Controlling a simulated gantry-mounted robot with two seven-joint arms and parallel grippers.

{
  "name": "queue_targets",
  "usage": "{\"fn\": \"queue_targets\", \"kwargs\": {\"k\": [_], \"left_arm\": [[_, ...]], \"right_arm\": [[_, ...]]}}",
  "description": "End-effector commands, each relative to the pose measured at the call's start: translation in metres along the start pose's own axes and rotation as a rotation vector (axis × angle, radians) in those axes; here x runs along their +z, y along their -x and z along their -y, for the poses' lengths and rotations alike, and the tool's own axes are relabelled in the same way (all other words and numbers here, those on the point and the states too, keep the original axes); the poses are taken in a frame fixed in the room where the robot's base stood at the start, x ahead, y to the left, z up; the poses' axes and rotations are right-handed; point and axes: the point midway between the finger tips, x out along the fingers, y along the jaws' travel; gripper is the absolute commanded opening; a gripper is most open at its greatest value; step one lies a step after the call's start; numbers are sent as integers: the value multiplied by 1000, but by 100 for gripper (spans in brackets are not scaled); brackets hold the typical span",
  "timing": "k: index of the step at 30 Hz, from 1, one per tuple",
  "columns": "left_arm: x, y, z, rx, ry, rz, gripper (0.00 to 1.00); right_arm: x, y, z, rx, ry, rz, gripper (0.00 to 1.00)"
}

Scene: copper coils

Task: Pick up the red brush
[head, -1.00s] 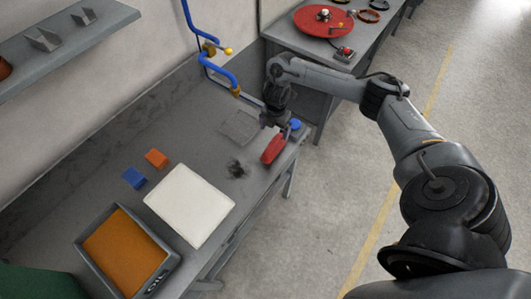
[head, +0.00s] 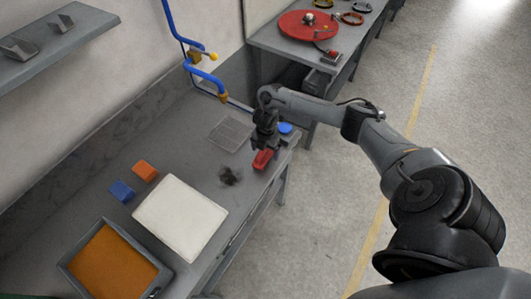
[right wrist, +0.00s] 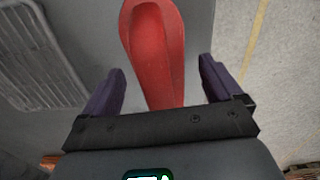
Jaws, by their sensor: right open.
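The red brush (head: 262,159) lies on the grey workbench near its right front edge. In the right wrist view the red brush (right wrist: 155,50) reaches from the top edge down between the two fingers, with a gap on each side. My right gripper (head: 264,146) is over the brush in the head view and hides part of it. In the right wrist view my right gripper (right wrist: 160,90) is open, and its fingers are not touching the brush. My left gripper is not in view.
A blue round object (head: 285,128) is close beside the gripper. A grey grate (head: 230,134) and a dark smudge (head: 229,176) are to the left. A white board (head: 181,216), orange block (head: 145,171), blue block (head: 122,191) and a tray of orange material (head: 161,277) lie further left.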

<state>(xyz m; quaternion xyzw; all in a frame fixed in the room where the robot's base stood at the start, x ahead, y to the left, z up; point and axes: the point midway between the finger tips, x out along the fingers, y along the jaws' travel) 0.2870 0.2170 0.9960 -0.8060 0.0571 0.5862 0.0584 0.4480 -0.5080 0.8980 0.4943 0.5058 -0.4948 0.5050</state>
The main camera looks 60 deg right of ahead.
Motion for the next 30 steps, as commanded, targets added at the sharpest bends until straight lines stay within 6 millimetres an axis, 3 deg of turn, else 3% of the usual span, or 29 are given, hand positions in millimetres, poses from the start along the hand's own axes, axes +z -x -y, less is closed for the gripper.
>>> {"fn": "queue_targets", "kwargs": {"k": [8, 20, 30], "left_arm": [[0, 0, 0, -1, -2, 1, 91], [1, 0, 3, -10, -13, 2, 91], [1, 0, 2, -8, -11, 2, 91]], "right_arm": [[0, -2, 0, 1, 0, 1, 90], [0, -2, 0, 1, 0, 1, 29], [0, 1, -1, 2, 0, 1, 28]]}}
